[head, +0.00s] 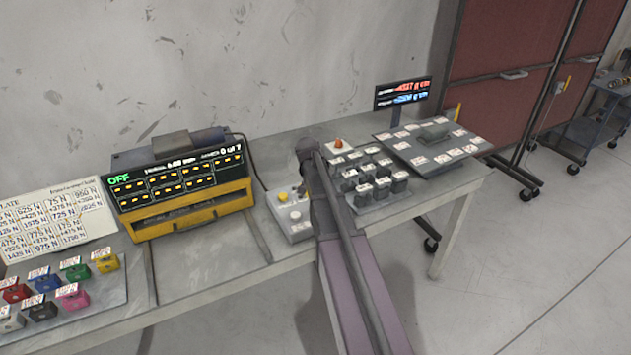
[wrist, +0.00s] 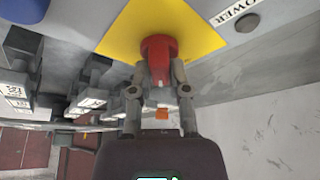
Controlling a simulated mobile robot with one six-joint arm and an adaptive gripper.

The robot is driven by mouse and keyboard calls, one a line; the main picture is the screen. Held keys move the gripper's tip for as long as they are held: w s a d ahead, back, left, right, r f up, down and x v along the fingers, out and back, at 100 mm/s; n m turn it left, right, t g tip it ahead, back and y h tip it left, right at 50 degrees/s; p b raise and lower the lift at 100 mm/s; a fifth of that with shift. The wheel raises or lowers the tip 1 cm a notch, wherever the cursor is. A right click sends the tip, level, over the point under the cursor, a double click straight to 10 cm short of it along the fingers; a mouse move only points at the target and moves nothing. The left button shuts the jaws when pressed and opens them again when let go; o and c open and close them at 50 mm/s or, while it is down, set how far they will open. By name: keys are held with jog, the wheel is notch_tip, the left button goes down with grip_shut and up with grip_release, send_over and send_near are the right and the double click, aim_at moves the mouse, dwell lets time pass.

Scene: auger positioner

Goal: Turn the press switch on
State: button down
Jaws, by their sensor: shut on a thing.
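In the wrist view, a red switch knob (wrist: 158,47) stands on a yellow square plate (wrist: 205,32). A label reading "POWER" (wrist: 236,12) is beside the plate. My gripper (wrist: 158,75) is shut on the red knob, with one finger on each side. In the head view, the yellow press (head: 190,213) has a display (head: 178,178) that reads "OFF" in green. A grey control box (head: 297,230) with a yellow button (head: 283,196) stands right of the press. My arm reaches over the table there and hides the knob and part of the box.
Several grey labelled blocks (head: 382,188) stand right of my arm, before a tilted board (head: 430,150) and a small display (head: 402,93). Several coloured blocks (head: 75,270) and a printed sheet (head: 50,220) are at the left. The table has bare room before the press (head: 210,255).

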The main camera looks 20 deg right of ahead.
jog(key=m+g, duration=0.1)
jog(key=m, duration=0.1)
jog(key=m+g+h, duration=0.1)
jog(key=m, duration=0.2)
jog(key=shift+w, duration=0.1)
jog(key=shift+m+g, duration=0.6)
jog(key=shift+m, duration=1.3)
jog(key=c, duration=0.6)
grip_release()
jog(key=shift+n, duration=0.3)
